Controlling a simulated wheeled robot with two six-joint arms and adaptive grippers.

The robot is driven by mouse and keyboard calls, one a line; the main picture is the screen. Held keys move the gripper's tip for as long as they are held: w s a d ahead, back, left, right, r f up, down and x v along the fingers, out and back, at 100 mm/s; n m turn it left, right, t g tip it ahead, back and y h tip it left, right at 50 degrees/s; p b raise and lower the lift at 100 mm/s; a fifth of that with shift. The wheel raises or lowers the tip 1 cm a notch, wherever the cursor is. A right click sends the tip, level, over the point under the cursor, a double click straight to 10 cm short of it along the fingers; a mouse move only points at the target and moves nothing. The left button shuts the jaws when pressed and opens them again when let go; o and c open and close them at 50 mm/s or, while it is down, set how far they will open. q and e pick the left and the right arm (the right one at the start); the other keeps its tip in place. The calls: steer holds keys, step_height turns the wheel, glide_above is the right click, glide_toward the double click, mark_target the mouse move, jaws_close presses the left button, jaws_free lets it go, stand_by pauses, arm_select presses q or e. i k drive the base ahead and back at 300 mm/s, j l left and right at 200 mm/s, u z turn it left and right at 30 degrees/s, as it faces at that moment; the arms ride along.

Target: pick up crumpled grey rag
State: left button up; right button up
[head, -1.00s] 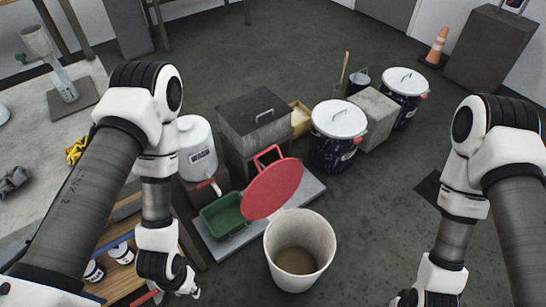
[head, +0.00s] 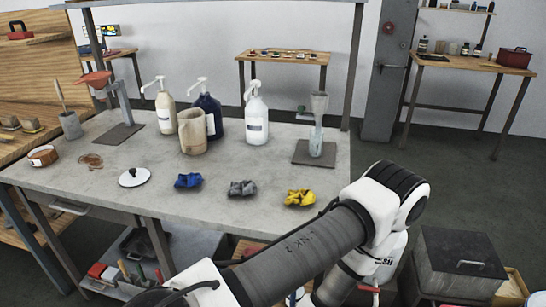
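The crumpled grey rag (head: 242,188) lies on the grey workbench (head: 110,196) near its front edge. A crumpled blue rag (head: 188,181) lies to its left and a crumpled yellow rag (head: 299,198) to its right, each apart from it. The grey rag is fully in sight, with nothing on it. My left arm crosses the lower right of the view, in front of the bench, with its elbow right of the bench corner. My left gripper is not visible. My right arm and gripper are out of view.
Pump bottles (head: 256,118) and a beige jug (head: 193,131) stand behind the rags. A white lid (head: 134,177) lies left of the blue rag. A funnel stand (head: 318,145) is at the bench's right. A dark box (head: 460,262) stands on the floor at right.

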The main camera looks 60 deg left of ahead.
mark_target(245, 188)
steer(key=k+u, duration=0.1)
steer(key=u, duration=1.85)
